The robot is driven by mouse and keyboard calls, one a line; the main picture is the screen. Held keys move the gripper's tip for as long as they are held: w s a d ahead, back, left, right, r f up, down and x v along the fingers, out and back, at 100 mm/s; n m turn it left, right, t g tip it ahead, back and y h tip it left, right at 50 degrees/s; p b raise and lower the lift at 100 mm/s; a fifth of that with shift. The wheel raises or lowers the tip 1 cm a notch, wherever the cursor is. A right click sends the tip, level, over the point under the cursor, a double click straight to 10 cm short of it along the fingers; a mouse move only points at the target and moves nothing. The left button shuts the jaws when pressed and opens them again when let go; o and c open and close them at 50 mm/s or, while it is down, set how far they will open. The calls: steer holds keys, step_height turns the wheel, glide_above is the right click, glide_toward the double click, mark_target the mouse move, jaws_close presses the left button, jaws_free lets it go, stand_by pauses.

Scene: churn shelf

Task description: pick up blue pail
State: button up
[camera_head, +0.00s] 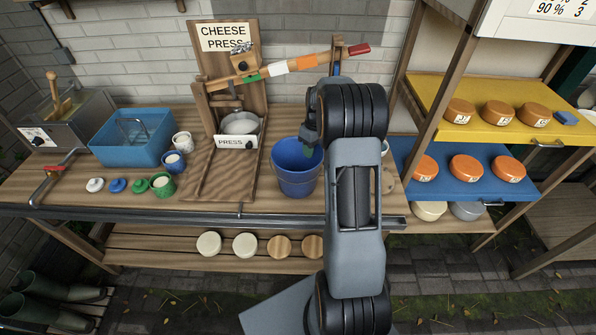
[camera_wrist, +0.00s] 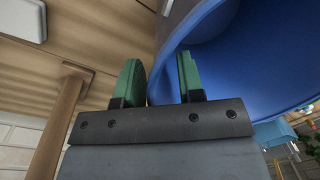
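The blue pail (camera_head: 296,182) stands upright on the wooden bench, right of the cheese press. My gripper (camera_head: 309,149) is at the pail's back right rim in the head view, partly hidden by my arm. In the wrist view, the two green fingertips of my gripper (camera_wrist: 160,80) are apart, with a gap between them. The pail (camera_wrist: 225,60) fills the right side there. Its rim edge shows in the gap, one finger over the blue inside and the other outside. I cannot tell whether either finger touches the wall.
The cheese press (camera_head: 228,110) with its long lever (camera_head: 290,66) stands left of and behind the pail. A blue basin (camera_head: 133,148) and small pots are farther left. A shelf with yellow (camera_head: 490,88) and blue (camera_head: 440,180) boards holding cheeses stands at the right.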

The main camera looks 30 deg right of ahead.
steer(key=shift+c, duration=0.4)
jaws_close()
stand_by(0.9)
